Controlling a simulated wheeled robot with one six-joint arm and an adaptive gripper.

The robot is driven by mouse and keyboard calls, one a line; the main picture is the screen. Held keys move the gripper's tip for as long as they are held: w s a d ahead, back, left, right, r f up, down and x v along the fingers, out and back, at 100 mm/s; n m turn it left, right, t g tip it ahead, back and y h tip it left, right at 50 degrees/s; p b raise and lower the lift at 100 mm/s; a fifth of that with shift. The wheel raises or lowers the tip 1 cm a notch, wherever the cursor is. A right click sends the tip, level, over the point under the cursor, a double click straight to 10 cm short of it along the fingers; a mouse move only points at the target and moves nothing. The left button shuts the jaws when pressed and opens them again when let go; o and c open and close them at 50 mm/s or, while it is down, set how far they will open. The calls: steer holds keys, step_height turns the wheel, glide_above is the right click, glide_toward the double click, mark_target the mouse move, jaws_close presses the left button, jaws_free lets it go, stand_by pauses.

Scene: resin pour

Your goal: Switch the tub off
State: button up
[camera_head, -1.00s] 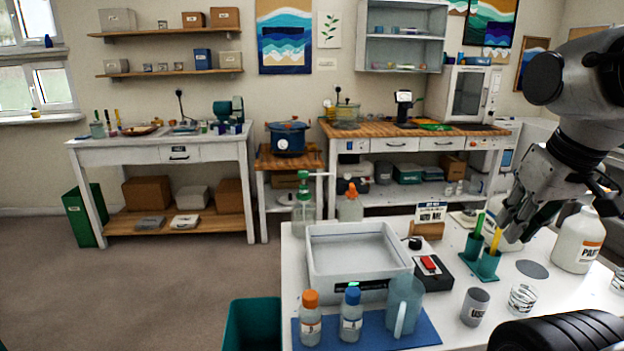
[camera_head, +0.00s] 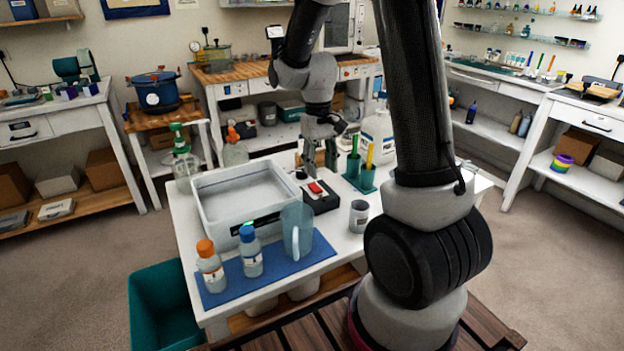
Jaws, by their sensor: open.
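The tub (camera_head: 205,205) is a wide white basin on the white table, with a dark display strip on its front wall. A black switch box (camera_head: 322,204) with a red switch (camera_head: 316,187) sits just right of the tub. My gripper (camera_head: 320,168) points down, open and empty, close behind or above the red switch; I cannot tell whether it touches the box. A small black knob (camera_head: 301,174) is beside it. The display's reading is too small to make out.
A grey-blue jug (camera_head: 297,232), an orange-capped bottle (camera_head: 211,268) and a blue-capped bottle (camera_head: 250,253) stand on a blue mat (camera_head: 290,262) in front. Green holders (camera_head: 366,178) with upright sticks and a grey cup (camera_head: 358,217) stand to the right.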

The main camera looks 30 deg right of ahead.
steer(key=t, duration=0.1)
glide_above(312, 184)
steer(key=shift+s+r, duration=0.1)
step_height(312, 184, down, 8)
steer(key=shift+r, duration=0.15)
